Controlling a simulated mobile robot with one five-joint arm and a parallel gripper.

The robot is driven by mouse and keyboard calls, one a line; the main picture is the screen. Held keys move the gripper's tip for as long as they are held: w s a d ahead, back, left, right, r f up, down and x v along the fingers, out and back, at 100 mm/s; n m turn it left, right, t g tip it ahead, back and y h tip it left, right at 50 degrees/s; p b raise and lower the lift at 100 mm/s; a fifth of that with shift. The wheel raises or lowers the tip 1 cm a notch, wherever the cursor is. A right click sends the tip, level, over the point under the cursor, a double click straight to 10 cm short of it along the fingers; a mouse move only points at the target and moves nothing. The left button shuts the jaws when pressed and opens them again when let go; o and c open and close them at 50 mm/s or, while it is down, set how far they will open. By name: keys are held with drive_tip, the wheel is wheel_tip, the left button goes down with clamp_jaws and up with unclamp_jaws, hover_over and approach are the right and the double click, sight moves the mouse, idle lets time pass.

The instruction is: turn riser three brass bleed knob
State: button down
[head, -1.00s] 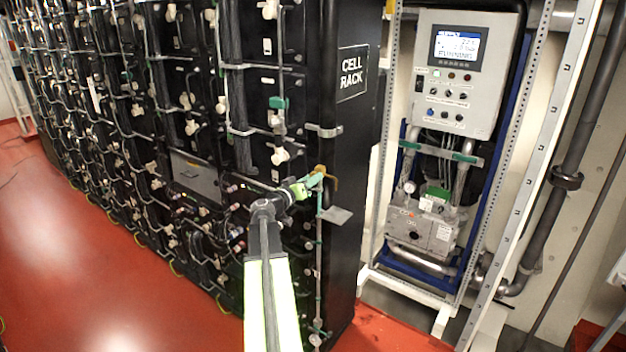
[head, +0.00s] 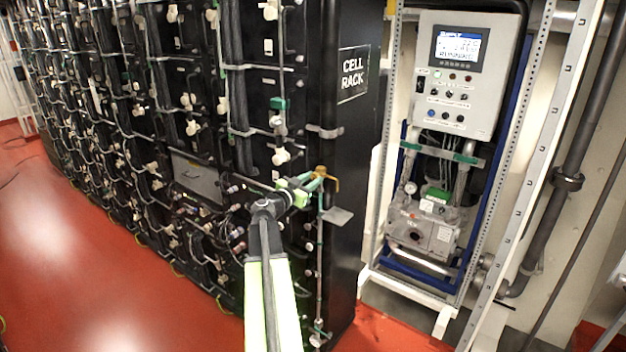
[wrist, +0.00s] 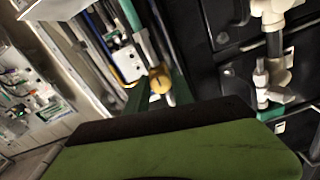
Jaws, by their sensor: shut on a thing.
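The small brass bleed knob (head: 320,172) sits at the top of a thin riser pipe on the front corner of the black cell rack. A bent brass spout beside it points right and down. My gripper (head: 314,178) reaches it from the left, with its green fingers shut on the knob. In the wrist view the yellow brass knob (wrist: 160,80) shows just past the wide green finger with its dark pad. The far finger is partly seen behind the knob. The contact faces are mostly hidden.
The black cell rack (head: 345,130), with hoses and white valves, fills the left. A small grey plate (head: 336,216) juts out just below the spout. A grey control panel (head: 462,75) stands in a white frame on the right. The red floor (head: 100,255) is open at left.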

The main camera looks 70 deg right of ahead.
drive_tip(key=shift+s, duration=0.1)
idle(0.4)
drive_tip(key=c, duration=1.1)
unclamp_jaws()
drive_tip(key=shift+s+r, duration=0.1)
drive_tip(key=shift+s, duration=0.05)
drive_tip(key=v, duration=1.7)
drive_tip(key=shift+a, duration=0.2)
